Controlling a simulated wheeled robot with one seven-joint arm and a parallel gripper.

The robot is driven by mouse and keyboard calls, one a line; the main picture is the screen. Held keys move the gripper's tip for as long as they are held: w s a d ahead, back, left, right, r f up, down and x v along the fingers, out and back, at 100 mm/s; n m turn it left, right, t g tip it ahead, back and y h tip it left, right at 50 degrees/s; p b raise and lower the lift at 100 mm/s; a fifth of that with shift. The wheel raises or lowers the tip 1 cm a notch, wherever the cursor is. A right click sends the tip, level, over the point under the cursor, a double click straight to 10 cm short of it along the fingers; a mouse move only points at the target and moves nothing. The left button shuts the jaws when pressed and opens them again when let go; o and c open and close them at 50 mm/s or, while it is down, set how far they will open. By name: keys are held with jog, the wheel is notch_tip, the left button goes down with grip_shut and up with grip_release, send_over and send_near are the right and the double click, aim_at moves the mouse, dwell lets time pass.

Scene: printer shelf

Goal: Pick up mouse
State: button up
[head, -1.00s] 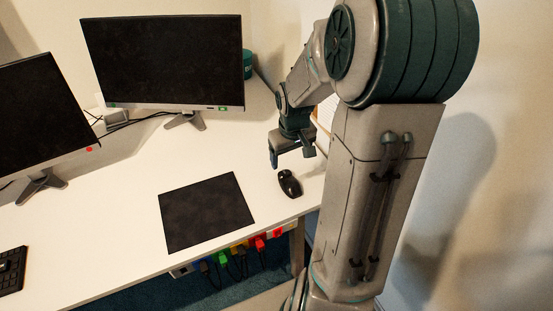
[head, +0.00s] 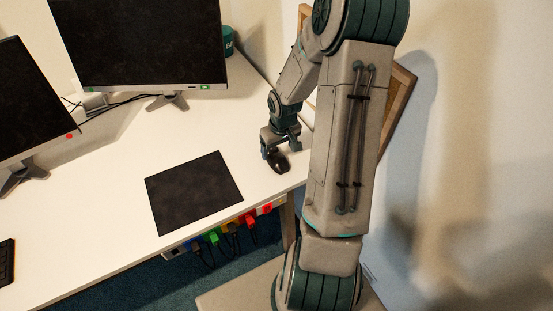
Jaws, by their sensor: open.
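The black mouse (head: 279,163) lies on the white desk to the right of the dark mouse pad, near the desk's right end. Its far part is partly covered by my gripper (head: 279,152). My gripper is open and reaches down over the mouse, with a finger on either side of it in the picture. I cannot tell whether the fingers touch the mouse or the desk.
The dark mouse pad (head: 194,192) lies flat on the desk (head: 110,180). Two monitors stand behind, one at the back (head: 140,45) and one at the left (head: 32,100). A keyboard (head: 7,262) is at the left edge. Coloured plugs (head: 214,239) sit below the front edge.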

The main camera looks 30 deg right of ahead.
aim_at(277, 155)
jog(key=shift+w+a+f, duration=0.1)
jog(key=shift+w+f, duration=0.15)
jog(key=shift+f, duration=0.9)
jog(key=shift+w+f, duration=0.2)
jog(key=shift+f, duration=0.9)
jog(key=c, duration=1.1)
jog(key=shift+r, duration=0.15)
